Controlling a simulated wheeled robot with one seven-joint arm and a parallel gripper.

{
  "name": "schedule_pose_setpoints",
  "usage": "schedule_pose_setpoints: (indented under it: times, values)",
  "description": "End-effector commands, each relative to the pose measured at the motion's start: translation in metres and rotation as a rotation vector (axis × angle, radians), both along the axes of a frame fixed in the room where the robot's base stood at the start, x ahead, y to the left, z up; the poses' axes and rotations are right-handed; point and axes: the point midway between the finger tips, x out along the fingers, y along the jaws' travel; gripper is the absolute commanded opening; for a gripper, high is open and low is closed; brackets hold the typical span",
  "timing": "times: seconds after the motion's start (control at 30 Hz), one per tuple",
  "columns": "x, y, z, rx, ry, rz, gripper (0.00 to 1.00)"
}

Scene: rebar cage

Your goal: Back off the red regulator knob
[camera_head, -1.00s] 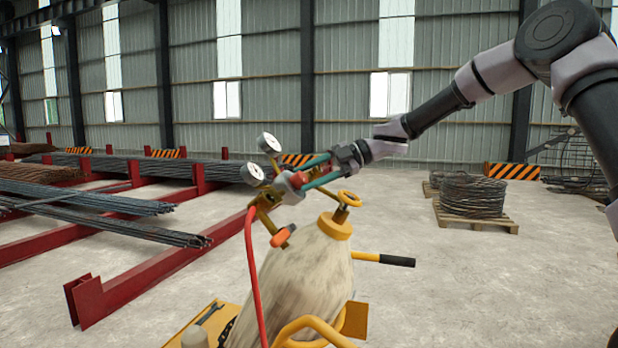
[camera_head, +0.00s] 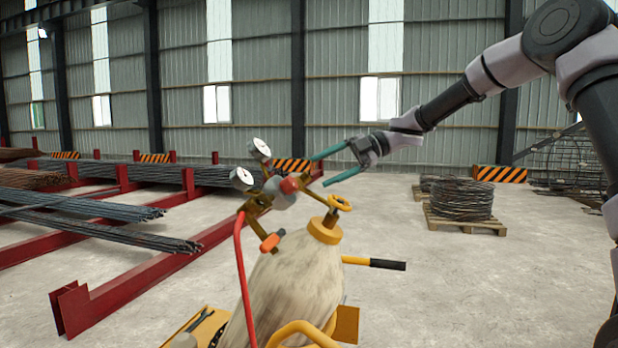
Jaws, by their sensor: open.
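The red regulator knob (camera_head: 289,186) sits on the right end of the grey regulator body (camera_head: 276,195), above the shoulder of the gas cylinder (camera_head: 290,285). Two round white gauges stand on the regulator, an upper gauge (camera_head: 261,149) and a lower gauge (camera_head: 242,178). My gripper (camera_head: 318,171) is to the right of the knob.
A yellow handwheel (camera_head: 340,202) is on the cylinder valve just below my gripper. A red hose (camera_head: 243,270) hangs from the regulator. A cart handle with a black grip (camera_head: 387,264) sticks out to the right. Red racks with steel bars (camera_head: 75,224) stand at left.

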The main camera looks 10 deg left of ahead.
Motion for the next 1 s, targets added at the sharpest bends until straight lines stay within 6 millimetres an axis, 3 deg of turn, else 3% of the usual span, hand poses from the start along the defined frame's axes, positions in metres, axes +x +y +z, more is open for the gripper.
schedule_pose_setpoints:
  times: [0.23,0.67,0.77,0.87,0.97,1.0]
  values:
    - [0.008,-0.023,0.011,0.0,-0.001,0.0,0.8]
    - [0.011,-0.022,0.018,0.009,-0.001,-0.042,0.8]
    - [0.022,-0.019,0.039,0.037,-0.001,-0.186,0.8]
    - [0.045,-0.027,0.073,0.085,0.005,-0.444,0.8]
    - [0.071,-0.057,0.107,0.139,0.019,-0.759,0.8]
    - [0.079,-0.076,0.119,0.159,0.029,-0.887,0.8]
